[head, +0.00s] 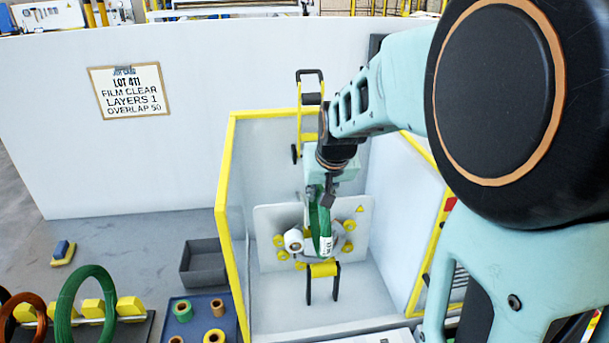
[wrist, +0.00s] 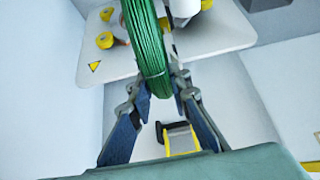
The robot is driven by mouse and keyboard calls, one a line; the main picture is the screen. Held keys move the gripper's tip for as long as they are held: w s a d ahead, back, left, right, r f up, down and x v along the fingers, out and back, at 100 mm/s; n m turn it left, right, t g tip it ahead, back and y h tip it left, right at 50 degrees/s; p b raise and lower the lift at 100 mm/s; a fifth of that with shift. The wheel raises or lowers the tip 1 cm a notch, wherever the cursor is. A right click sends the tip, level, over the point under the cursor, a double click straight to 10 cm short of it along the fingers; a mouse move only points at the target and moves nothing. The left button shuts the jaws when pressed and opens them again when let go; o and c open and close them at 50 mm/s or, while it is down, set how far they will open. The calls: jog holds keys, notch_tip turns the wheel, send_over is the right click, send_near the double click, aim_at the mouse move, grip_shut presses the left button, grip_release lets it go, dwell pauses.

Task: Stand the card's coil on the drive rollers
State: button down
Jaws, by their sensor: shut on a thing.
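My gripper (head: 322,196) is shut on a green coil (head: 318,232), which also shows in the wrist view (wrist: 146,42) between the two fingers (wrist: 156,95). The coil hangs upright, nearly edge-on, with a white label low on it. It is inside the yellow-framed booth, in front of the wrapping plate (head: 268,222). The card (head: 130,91) reads LOT 411, film clear, layers 1, overlap 50.
A white film roll (head: 293,240) and several yellow rollers sit on the plate close to the coil. Yellow booth posts (head: 228,215) stand either side. Left are a grey bin (head: 202,262), a blue tray (head: 233,302) of small rolls, and a rack with another green coil (head: 62,311).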

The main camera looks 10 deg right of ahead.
jog(key=shift+f+b, duration=0.55)
dwell(0.4)
jog(key=c, duration=1.8)
grip_release()
jog(key=shift+o, duration=0.4)
jog(key=shift+s+f, duration=0.1)
notch_tip(320, 180, up, 10)
jog(key=shift+r, duration=0.1)
